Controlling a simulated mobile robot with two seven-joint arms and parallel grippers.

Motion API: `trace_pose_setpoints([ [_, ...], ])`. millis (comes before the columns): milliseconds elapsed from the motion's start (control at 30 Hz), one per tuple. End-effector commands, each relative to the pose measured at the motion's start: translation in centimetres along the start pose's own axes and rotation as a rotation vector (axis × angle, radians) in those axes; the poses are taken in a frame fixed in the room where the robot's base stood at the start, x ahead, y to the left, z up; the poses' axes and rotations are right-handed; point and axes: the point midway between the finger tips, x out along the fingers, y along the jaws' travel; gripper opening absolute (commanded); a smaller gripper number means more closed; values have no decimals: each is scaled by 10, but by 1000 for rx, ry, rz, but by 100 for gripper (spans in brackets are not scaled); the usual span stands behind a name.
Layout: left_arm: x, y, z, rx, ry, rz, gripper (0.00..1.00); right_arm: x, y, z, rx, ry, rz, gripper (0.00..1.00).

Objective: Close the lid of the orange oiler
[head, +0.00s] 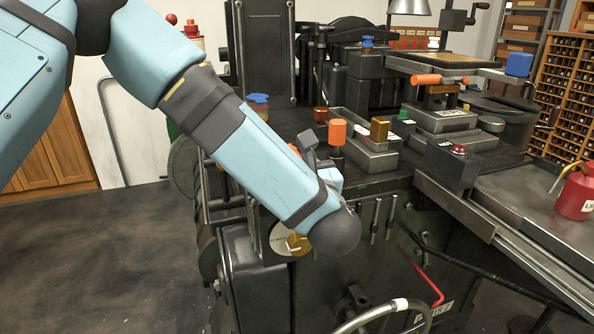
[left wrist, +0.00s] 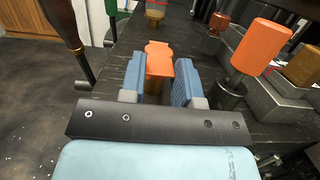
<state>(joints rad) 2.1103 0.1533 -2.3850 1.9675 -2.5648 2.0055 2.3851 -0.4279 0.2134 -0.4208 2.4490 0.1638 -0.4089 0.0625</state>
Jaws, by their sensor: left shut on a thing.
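The orange oiler (left wrist: 159,66) is between the blue finger pads of my left gripper (left wrist: 160,84) in the left wrist view. Its flat orange top, with a rounded far end, shows between the pads, with a brownish part below it. I cannot tell how far its lid is tilted. The left gripper is shut on the oiler, a pad on each side. In the head view my left forearm covers most of the gripper, and only a bit of orange (head: 294,149) shows beside the arm. My right gripper is in neither view.
A tall orange knob (left wrist: 262,48) on a dark post stands right of the gripper; it also shows in the head view (head: 337,131). A blue-topped cup (head: 258,100) and a dark red one (head: 320,114) stand behind.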

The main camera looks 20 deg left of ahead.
Motion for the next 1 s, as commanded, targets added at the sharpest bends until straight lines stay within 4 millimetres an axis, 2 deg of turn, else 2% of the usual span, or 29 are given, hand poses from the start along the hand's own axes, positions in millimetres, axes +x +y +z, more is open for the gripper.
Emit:
trace_pose_setpoints([
  [433, 0, 0, 0, 1, -6, 0, 6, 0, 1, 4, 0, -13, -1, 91],
  [467, 0, 0, -1, 1, -6, 0, 36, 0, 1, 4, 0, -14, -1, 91],
  [533, 0, 0, -1, 1, -6, 0, 53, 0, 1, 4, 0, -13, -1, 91],
  [567, 0, 0, -1, 1, -6, 0, 55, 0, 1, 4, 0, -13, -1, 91],
  [867, -2, 0, 0, 1, -6, -1, 55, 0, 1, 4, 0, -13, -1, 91],
  [1000, -13, -2, -1, 2, -7, -5, 55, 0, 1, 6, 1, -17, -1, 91],
])
